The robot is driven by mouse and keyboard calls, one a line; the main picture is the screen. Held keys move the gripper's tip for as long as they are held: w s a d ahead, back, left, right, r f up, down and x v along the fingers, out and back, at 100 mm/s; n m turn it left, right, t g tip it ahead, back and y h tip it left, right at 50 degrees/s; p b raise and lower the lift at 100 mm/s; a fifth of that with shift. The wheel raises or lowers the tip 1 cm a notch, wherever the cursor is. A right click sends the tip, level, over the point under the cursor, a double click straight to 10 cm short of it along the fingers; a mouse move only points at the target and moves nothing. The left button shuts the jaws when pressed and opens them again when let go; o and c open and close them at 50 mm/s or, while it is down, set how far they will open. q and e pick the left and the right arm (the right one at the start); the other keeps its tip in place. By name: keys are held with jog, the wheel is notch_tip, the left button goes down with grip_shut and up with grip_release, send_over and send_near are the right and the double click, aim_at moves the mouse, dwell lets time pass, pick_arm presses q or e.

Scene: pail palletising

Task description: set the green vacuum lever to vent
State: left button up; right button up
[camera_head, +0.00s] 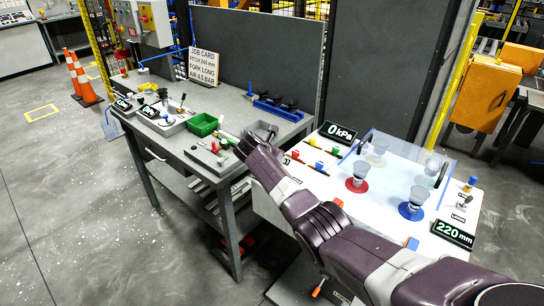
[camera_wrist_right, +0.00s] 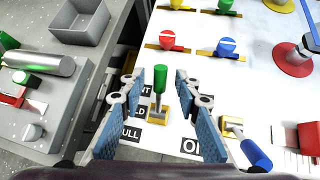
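In the right wrist view, a lever with a green grip (camera_wrist_right: 159,72) rises from a small yellow-edged base. Its labels (camera_wrist_right: 138,110) stand to its left, partly covered by a finger; they end in "NT", "LD" and "ULL". I cannot tell which label the lever is set to. My right gripper (camera_wrist_right: 155,78) is open, with one blue-padded finger on each side of the lever and visible gaps to both. In the head view my right arm hides the lever and this gripper. My left gripper is not in view.
A blue-handled lever (camera_wrist_right: 256,152) stands close to the right finger. The grey bench at left carries a grey bin (camera_wrist_right: 77,22) and a metal cylinder (camera_wrist_right: 42,62). Displays read "0 kPa" (camera_head: 339,132) and "220 mm" (camera_head: 452,235).

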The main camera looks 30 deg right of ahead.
jog(key=v, duration=0.9)
jog(key=shift+s, duration=0.2)
jog(key=shift+a+r, duration=0.1)
